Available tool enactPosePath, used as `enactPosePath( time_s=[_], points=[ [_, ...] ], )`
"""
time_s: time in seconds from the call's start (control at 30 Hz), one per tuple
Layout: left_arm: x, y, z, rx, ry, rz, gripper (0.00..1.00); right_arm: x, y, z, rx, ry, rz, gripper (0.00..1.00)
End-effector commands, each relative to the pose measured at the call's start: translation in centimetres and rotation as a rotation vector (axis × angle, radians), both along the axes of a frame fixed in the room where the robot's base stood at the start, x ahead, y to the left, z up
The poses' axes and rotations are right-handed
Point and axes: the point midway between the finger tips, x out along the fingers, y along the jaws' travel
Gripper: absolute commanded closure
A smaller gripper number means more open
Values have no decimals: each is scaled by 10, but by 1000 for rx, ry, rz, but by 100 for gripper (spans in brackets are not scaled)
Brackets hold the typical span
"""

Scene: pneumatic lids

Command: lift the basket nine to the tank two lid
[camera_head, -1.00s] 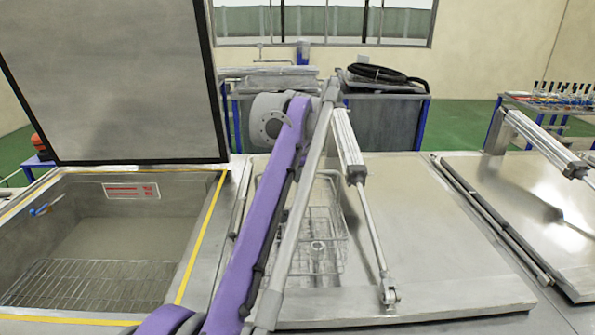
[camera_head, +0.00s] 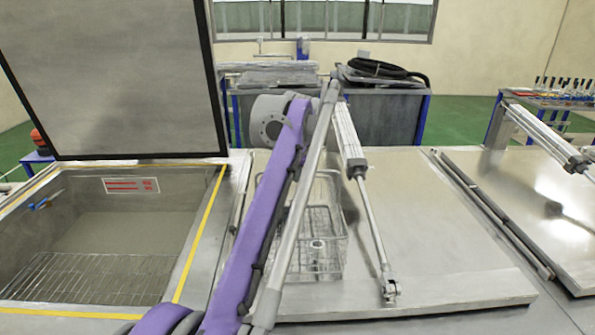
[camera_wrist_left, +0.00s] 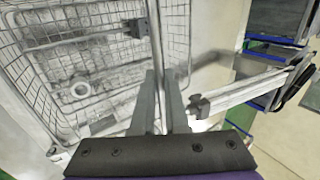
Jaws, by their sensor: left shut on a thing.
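The wire basket (camera_head: 325,235) shows behind my purple left arm, over the closed metal lid (camera_head: 430,225) of the middle tank. Whether it rests on the lid or hangs just above it, I cannot tell. My left gripper's fingers are hidden in the head view. In the left wrist view my left gripper (camera_wrist_left: 162,85) is shut on a thin bar of the basket (camera_wrist_left: 85,75), whose mesh walls and floor fill the upper left. Which tank is number two is not readable. My right gripper is not in view.
The left tank (camera_head: 195,240) is open, with its lid (camera_head: 110,80) raised and a wire rack (camera_head: 90,280) inside. A lid cylinder (camera_head: 350,140) and its rod stand just right of the basket. Another closed lid (camera_head: 540,190) lies at the right. Benches (camera_head: 385,120) stand behind.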

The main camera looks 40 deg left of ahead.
Motion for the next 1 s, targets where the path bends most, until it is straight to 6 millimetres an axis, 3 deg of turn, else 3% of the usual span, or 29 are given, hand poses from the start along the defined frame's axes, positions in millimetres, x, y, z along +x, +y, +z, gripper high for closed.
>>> enactPosePath(
  time_s=[0.23, 0.27, 0.43, 0.77, 1.0],
  points=[
    [0, 0, 0, 1, -2, 0, 100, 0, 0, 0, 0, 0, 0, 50],
    [0, 0, 0, 1, -2, 0, 84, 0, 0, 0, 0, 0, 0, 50],
    [0, 0, 0, 1, -1, 0, 54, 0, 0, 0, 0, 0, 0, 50],
    [-1, -1, 2, 0, 0, 0, 53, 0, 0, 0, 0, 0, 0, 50],
    [-16, -15, 37, 0, -2, -2, 53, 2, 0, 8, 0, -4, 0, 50]
  ],
)
